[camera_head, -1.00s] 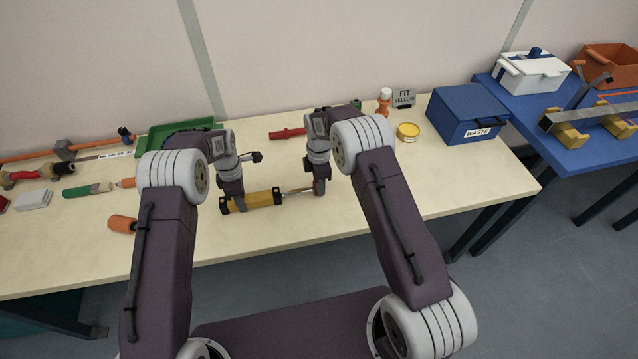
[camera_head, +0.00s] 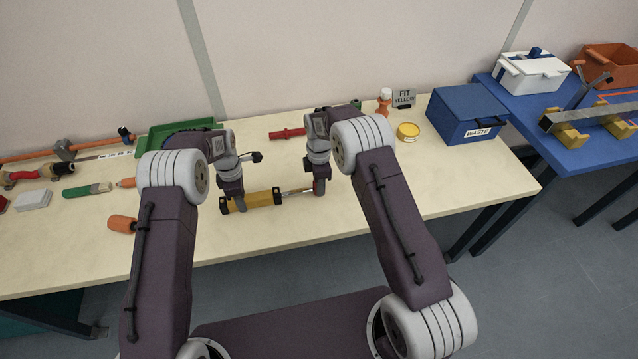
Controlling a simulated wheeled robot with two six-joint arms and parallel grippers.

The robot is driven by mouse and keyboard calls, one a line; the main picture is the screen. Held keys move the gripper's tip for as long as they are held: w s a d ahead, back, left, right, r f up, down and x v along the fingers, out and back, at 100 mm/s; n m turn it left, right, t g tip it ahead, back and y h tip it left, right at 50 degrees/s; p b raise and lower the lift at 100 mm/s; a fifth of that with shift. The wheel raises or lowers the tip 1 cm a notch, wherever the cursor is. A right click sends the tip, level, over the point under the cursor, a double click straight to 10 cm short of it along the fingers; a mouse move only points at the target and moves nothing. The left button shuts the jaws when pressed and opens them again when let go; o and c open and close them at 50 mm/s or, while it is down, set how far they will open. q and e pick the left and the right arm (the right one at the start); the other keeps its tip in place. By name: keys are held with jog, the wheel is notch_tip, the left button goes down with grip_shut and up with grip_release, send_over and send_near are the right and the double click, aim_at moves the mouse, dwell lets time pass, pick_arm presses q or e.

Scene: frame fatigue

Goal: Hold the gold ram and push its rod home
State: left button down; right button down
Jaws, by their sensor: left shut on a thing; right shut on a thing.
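The gold ram (camera_head: 264,199) lies on the pale table in front of my arms, its gold body between dark end caps. Its thin rod (camera_head: 298,191) sticks out to the right. My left gripper (camera_head: 240,206) is shut on the gold body near its left end. My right gripper (camera_head: 318,191) is shut at the outer end of the rod; its fingers hide that end.
A red ram-like part (camera_head: 287,133) lies behind. A green tray (camera_head: 180,134) and several tools are at left. The table's front right is clear.

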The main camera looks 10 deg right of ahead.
aim_at(290, 192)
pick_arm(q)
jog(key=shift+d, duration=0.1)
pick_arm(e)
jog(key=a, duration=0.9)
jog(key=shift+a, duration=0.3)
jog(key=c, duration=1)
grip_release()
jog(key=shift+o, duration=0.2)
jog(key=shift+d+r, duration=0.1)
notch_tip(290, 192, up, 12)
